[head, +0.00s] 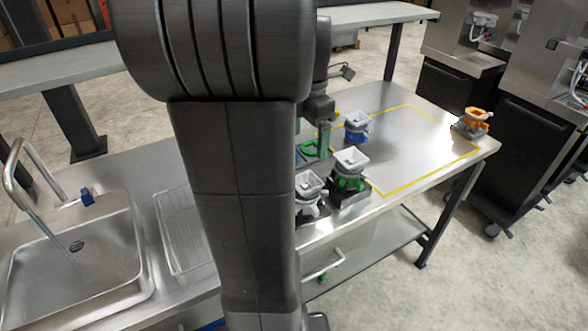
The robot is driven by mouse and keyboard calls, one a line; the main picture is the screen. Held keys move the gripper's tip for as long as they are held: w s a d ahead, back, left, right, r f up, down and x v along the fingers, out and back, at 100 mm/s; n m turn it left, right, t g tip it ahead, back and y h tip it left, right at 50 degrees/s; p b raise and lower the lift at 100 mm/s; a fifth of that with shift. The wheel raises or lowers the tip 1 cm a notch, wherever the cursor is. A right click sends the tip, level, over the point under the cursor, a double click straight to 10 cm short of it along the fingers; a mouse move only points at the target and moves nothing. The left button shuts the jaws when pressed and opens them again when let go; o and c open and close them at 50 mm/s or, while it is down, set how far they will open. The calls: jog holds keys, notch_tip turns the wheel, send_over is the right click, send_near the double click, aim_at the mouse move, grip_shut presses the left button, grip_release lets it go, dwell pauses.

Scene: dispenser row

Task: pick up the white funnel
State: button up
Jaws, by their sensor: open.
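The white funnel (308,184) stands upright in a dark holder at the front edge of the steel table. My dark arm covers its left side. My gripper (322,136) is beyond it, farther back over the table, near some green parts. It is open and apart from the white funnel. Its fingertips are small and partly hidden, so I cannot tell exactly what lies between them.
A green-bodied funnel unit (350,172) stands close to the right of the white one. A blue one (357,126) stands behind, and an orange one (475,122) at the table's right end. The yellow-taped area (425,185) is mostly clear. A sink (80,250) is at left.

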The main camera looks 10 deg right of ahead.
send_over(315, 183)
jog(key=a, duration=0.2)
jog(key=f, duration=0.8)
jog(key=shift+s+a+f, duration=0.15)
jog(key=shift+s, duration=0.2)
jog(key=shift+w+a+f+p, duration=0.1)
jog(key=shift+f+p, duration=0.1)
jog(key=shift+f, duration=0.7)
jog(key=shift+w+d+f+p, duration=0.1)
jog(key=shift+f+p, duration=0.1)
jog(key=shift+f, duration=0.7)
jog(key=shift+w+a+f+p, duration=0.1)
jog(key=shift+f+p, duration=0.1)
jog(key=shift+f, duration=0.7)
jog(key=c, duration=1)
